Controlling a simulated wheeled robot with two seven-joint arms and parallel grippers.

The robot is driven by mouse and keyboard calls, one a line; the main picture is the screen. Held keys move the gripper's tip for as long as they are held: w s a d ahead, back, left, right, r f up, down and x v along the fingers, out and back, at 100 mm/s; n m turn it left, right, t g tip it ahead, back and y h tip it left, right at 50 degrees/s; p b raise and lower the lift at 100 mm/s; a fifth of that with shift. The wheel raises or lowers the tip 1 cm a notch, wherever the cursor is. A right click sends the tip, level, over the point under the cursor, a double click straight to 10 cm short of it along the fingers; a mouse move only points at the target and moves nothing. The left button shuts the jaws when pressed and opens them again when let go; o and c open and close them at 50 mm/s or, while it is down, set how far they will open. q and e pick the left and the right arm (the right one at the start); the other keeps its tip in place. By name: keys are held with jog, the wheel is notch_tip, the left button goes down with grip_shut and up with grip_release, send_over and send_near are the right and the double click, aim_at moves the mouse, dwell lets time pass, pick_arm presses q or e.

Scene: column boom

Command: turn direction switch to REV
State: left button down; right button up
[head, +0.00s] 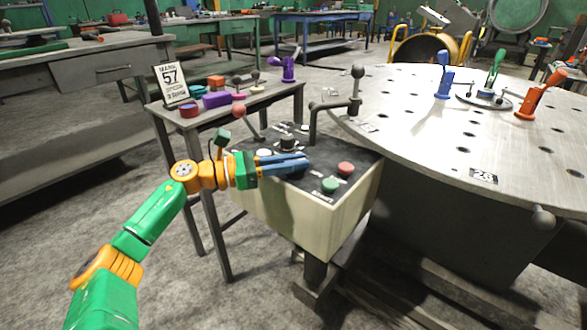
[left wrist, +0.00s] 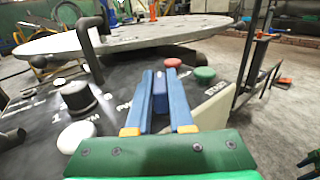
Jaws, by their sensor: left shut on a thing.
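The control box (head: 290,207) has a black top panel with several knobs and buttons. My left gripper (head: 306,162) reaches over this panel from the left, its blue fingers low over the middle. In the left wrist view the fingers (left wrist: 160,92) are shut on a small dark blue piece between them, which I take for the direction switch (left wrist: 160,88). In the head view the fingers mostly hide it, so its setting and the REV mark cannot be read.
A red button (head: 346,168) and a green button (head: 330,185) sit just right of the fingers. A black knob (head: 288,143) and a white knob (head: 264,153) are close by. A bent crank lever (head: 313,125) rises behind. A large round table (head: 430,110) stands right.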

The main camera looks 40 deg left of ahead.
dwell(0.3)
pick_arm(q)
jog(key=c, duration=0.8)
grip_release()
jog(key=shift+s+a+f, duration=0.1)
jog(key=shift+s+a, duration=0.15)
jog(key=v, duration=0.6)
jog(key=shift+b, duration=0.3)
pick_arm(e)
jog(key=shift+w+a+r, duration=0.15)
jog(key=shift+w+r, duration=0.2)
jog(key=shift+w, duration=0.1)
pick_arm(q)
jog(key=shift+s+a, duration=0.1)
